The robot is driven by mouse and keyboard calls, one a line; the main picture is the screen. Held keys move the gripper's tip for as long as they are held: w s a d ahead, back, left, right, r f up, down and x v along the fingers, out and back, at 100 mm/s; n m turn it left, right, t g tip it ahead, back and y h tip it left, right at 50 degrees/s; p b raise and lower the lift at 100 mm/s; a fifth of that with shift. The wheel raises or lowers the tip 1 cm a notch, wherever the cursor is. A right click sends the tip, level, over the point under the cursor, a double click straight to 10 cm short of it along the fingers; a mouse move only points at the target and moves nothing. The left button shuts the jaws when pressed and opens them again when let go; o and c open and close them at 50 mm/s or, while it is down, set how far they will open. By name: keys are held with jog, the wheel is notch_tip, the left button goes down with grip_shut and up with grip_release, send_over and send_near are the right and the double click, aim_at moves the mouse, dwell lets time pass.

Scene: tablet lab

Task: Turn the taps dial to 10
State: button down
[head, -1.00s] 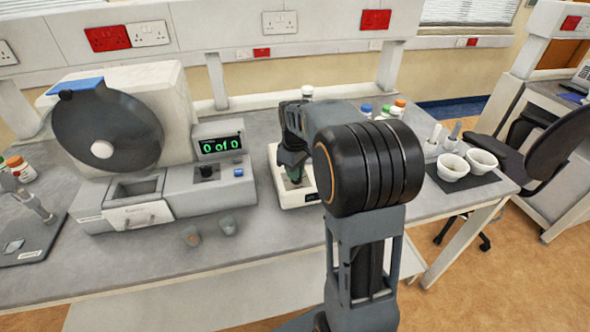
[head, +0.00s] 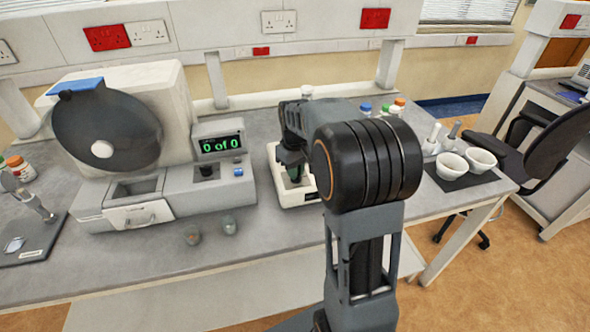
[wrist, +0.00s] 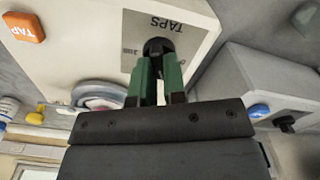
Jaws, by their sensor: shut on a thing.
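The taps dial (wrist: 158,47) is a dark round knob beside the word TAPS on a pale device; the value it points to cannot be read. My gripper (wrist: 157,62) has green fingers, which are shut on the dial from both sides and hide part of it. In the head view, my gripper (head: 294,174) is over the white device (head: 300,196) in the middle of the bench, and my arm hides the dial there.
A drum machine (head: 150,205) with a display reading "0 of 0" (head: 220,144) stands to the left. An orange button (wrist: 25,27) is on the dial's device. Two small cups (head: 229,225) are near the bench front. Mortars (head: 452,166) stand on a dark mat to the right.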

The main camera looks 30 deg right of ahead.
jog(key=c, duration=1.2)
grip_release()
notch_tip(320, 180, up, 14)
jog(key=shift+f, duration=0.1)
jog(key=s+a+f+m+t, duration=0.1)
jog(key=s+a+f, duration=0.2)
jog(key=s, duration=0.2)
jog(key=s+a+f+t, duration=0.1)
jog(key=s+a+f, duration=0.2)
jog(key=s, duration=0.3)
jog(key=s+a+f+m+t, duration=0.1)
jog(key=s+a+f+t, duration=0.1)
jog(key=s, duration=0.4)
jog(key=shift+a+f+m, duration=0.3)
jog(key=shift+a+f, duration=0.5)
jog(key=shift+f, duration=0.25)
